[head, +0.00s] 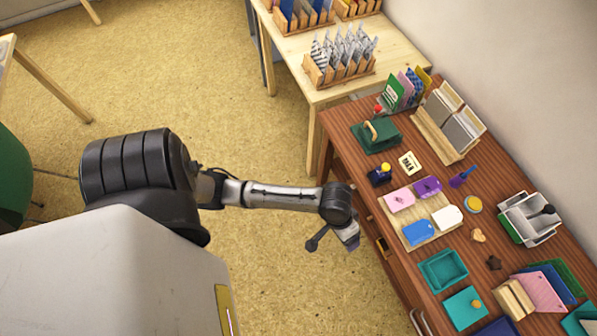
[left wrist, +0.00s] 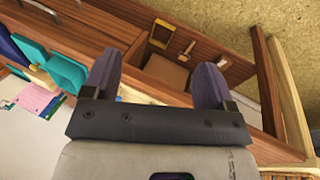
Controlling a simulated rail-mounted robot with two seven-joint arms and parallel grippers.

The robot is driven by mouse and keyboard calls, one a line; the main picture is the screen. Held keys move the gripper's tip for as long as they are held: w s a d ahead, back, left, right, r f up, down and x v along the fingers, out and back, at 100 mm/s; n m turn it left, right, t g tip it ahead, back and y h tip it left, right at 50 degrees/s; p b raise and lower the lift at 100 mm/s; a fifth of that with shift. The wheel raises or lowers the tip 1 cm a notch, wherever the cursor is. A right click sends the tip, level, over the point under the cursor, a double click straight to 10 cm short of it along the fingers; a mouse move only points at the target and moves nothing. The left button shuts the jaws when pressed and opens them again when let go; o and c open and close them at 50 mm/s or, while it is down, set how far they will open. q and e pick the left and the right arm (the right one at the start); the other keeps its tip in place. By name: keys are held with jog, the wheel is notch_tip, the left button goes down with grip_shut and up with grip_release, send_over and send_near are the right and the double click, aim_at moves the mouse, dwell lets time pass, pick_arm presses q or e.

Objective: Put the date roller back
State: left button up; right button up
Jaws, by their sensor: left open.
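I cannot pick out the date roller for certain. A small dark stamp with a yellow knob (head: 381,174) stands on the desk's left part and may be it. My left gripper (head: 349,238) hangs beside the desk's front edge, left of the stamp tray. In the left wrist view my left gripper (left wrist: 156,80) is open, with nothing between its two purple-grey fingers. Beyond them is an open-topped wooden compartment (left wrist: 167,72) in the desk front, with small wooden pieces (left wrist: 160,33) at its far side. My right gripper is not in view.
The reddish desk (head: 345,160) holds a light tray (head: 448,234) with pink, purple, blue and white stamp pads, a green pad (head: 377,136), a teal tray (head: 442,270), and a wooden card rack (head: 432,125). A pale table (head: 330,92) stands behind.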

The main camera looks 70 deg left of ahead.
pick_arm(q)
jog(key=s+a+r+m+t+y, duration=0.1)
jog(key=s+r+m, duration=0.1)
jog(key=s, duration=0.4)
jog(key=s+a+r+m+y, duration=0.2)
jog(key=s, duration=0.4)
jog(key=shift+a+r+m+t, duration=0.25)
jog(key=shift+r+m+t, duration=0.05)
jog(key=shift+m+t, duration=0.1)
notch_tip(320, 180, up, 31)
jog(key=p, duration=3)
jog(key=shift+f+p, duration=0.15)
jog(key=shift+p, duration=0.15)
